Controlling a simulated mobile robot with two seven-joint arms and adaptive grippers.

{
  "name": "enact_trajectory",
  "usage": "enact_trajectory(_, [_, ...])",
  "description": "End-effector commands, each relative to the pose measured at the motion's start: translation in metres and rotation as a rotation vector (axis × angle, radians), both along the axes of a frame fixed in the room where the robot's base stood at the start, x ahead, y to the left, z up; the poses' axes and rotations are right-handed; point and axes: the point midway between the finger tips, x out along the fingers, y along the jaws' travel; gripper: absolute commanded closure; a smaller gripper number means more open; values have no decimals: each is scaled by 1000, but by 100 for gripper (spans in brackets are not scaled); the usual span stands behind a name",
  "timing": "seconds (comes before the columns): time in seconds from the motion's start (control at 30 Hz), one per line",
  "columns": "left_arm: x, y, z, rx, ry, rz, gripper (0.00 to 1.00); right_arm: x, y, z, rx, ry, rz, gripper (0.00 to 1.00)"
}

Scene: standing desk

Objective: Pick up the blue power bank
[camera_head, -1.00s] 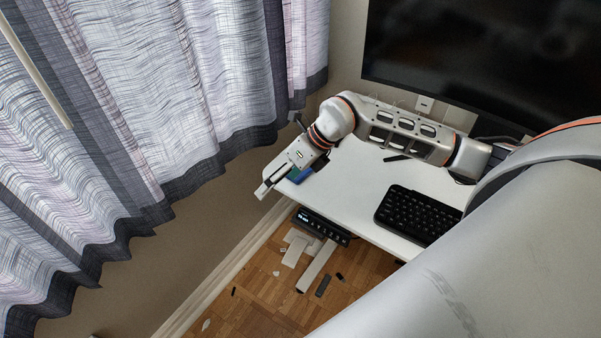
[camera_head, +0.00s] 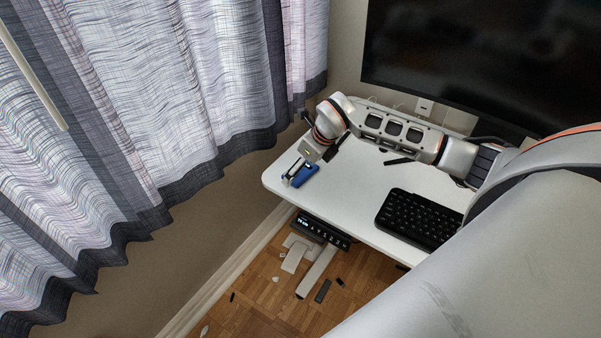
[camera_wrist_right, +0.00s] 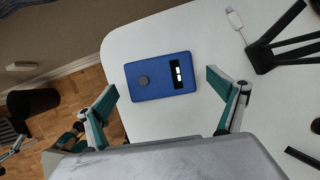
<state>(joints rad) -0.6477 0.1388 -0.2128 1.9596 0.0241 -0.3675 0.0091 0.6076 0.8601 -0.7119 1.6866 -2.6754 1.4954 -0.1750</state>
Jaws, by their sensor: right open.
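The blue power bank (camera_head: 304,174) lies flat near the left corner of the white desk, partly hidden by my right gripper in the head view. In the right wrist view the power bank (camera_wrist_right: 150,82) shows whole, with a round grey button and a dark display strip. My right gripper (camera_head: 293,176) is open and empty, pointing down at it. In the right wrist view the fingers of my right gripper (camera_wrist_right: 163,90) stand apart on the left and right of the power bank, and neither visibly touches it. My left gripper is out of view.
The white desk (camera_head: 350,200) has a black keyboard (camera_head: 418,218) at the right and a monitor (camera_head: 490,60) behind. In the right wrist view, a black antennaed device (camera_wrist_right: 262,58) and a white cable plug (camera_wrist_right: 235,19) lie right of the power bank. Curtains (camera_head: 150,110) hang at the left.

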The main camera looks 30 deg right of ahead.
Motion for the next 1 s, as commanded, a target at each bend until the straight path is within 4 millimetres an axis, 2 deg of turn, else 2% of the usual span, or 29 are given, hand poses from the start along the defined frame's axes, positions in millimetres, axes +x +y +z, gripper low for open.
enact_trajectory(0.27, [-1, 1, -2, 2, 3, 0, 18, 1, 0, -3, 0, 0, 0, 6])
enact_trajectory(0.4, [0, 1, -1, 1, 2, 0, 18, 1, 0, -3, 0, 0, 0, 42])
enact_trajectory(0.43, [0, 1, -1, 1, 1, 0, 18, 1, 0, -3, 0, 0, 0, 50])
enact_trajectory(0.47, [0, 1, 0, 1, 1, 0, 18, 1, 0, -3, 0, 0, 0, 53])
enact_trajectory(0.8, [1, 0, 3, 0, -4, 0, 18, 2, 0, 0, 1, -2, 0, 53])
enact_trajectory(1.0, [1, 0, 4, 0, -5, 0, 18, 3, 0, 16, -1, -5, 0, 53])
